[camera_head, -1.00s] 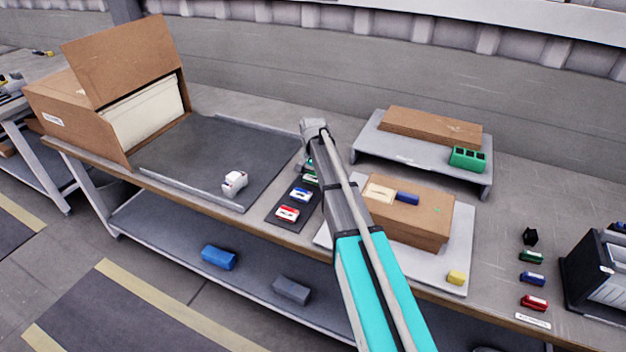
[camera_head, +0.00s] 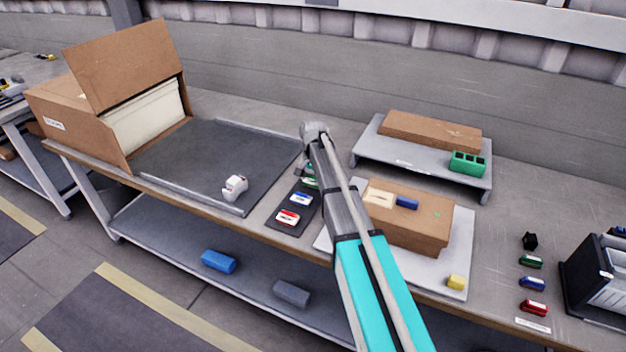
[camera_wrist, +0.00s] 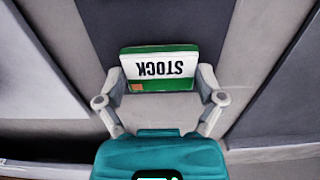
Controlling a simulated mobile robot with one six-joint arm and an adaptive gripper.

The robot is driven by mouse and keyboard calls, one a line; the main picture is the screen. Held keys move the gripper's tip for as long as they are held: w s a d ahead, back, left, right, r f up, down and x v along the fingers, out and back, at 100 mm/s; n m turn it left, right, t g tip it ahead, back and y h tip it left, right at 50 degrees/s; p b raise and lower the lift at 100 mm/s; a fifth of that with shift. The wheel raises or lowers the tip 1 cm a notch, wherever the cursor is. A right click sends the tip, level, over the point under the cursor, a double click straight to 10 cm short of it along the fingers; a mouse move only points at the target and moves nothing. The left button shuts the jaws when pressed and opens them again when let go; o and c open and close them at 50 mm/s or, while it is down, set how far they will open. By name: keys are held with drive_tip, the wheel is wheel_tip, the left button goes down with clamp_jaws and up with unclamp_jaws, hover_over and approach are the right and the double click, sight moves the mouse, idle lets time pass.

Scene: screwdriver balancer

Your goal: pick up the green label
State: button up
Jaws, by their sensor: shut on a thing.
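The green label (camera_wrist: 160,70) is a flat block with green edges and a white face reading STOCK, upside down in the wrist view. My gripper (camera_wrist: 161,84) is shut on it, with one fingertip at each side end. In the head view a bit of the green label (camera_head: 311,184) shows at the far end of a dark strip, mostly hidden by my arm. I cannot tell whether it is lifted off the strip.
A blue label (camera_head: 301,199) and a red label (camera_head: 288,217) lie on the dark strip (camera_head: 284,230) nearer the front edge. A grey tray (camera_head: 215,150) with a white object (camera_head: 235,187) is left. A cardboard box (camera_head: 420,222) stands close right of my arm.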

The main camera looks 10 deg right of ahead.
drive_tip(key=shift+r+p, duration=0.55)
drive_tip(key=shift+r, duration=0.15)
drive_tip(key=s+d+r+p, duration=0.2)
drive_tip(key=s+r+p, duration=0.9)
drive_tip(key=s, duration=0.2)
drive_tip(key=shift+s+d, duration=0.35)
drive_tip(key=shift+s, duration=0.05)
